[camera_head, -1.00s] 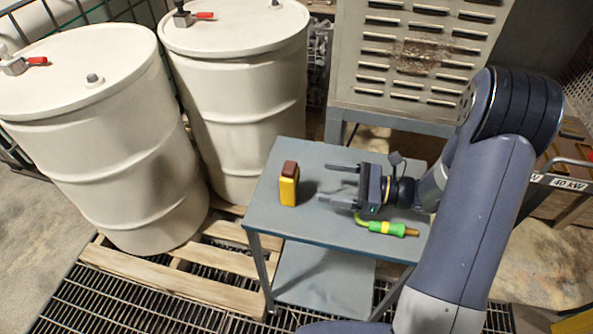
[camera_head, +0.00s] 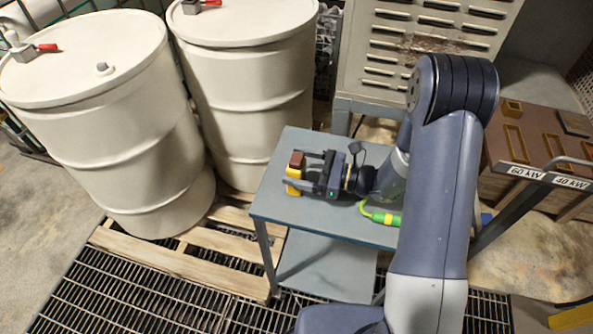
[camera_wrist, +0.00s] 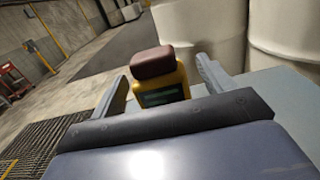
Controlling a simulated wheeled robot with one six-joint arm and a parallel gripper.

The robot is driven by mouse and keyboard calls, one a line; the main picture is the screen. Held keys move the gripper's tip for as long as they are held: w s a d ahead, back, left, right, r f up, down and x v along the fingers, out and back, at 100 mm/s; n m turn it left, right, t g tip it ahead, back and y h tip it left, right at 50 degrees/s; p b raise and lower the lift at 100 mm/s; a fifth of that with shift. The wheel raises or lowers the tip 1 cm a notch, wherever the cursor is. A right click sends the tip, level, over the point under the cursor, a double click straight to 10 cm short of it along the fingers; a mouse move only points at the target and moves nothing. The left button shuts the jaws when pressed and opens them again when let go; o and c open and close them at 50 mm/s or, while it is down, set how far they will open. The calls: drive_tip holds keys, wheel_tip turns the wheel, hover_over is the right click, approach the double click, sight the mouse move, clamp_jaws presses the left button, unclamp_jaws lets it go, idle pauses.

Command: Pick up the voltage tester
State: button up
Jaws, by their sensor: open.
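The voltage tester (camera_head: 293,173), a yellow block with a brown top, stands upright near the left end of a grey-blue table (camera_head: 270,208). In the wrist view, the tester (camera_wrist: 160,88) shows its yellow body, brown top and a dark display. My gripper (camera_head: 297,169) is level above the tabletop and points left at the tester. Its two fingers are open, one on each side of the tester in the head view. In the wrist view the tester appears between the fingertips, with a gap to each side. The tester's lower part is hidden there by my gripper.
A green and yellow handle (camera_head: 381,216) lies on the table beside my arm. Two white drums (camera_head: 110,140) stand on a wooden pallet (camera_head: 180,262) to the left. A grey louvred cabinet (camera_head: 425,50) stands behind. Labelled brown boxes (camera_head: 535,140) are on the right.

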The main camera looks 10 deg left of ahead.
drive_tip(key=shift+a, duration=0.45)
drive_tip(key=shift+w, duration=0.1)
drive_tip(key=c, duration=1.2)
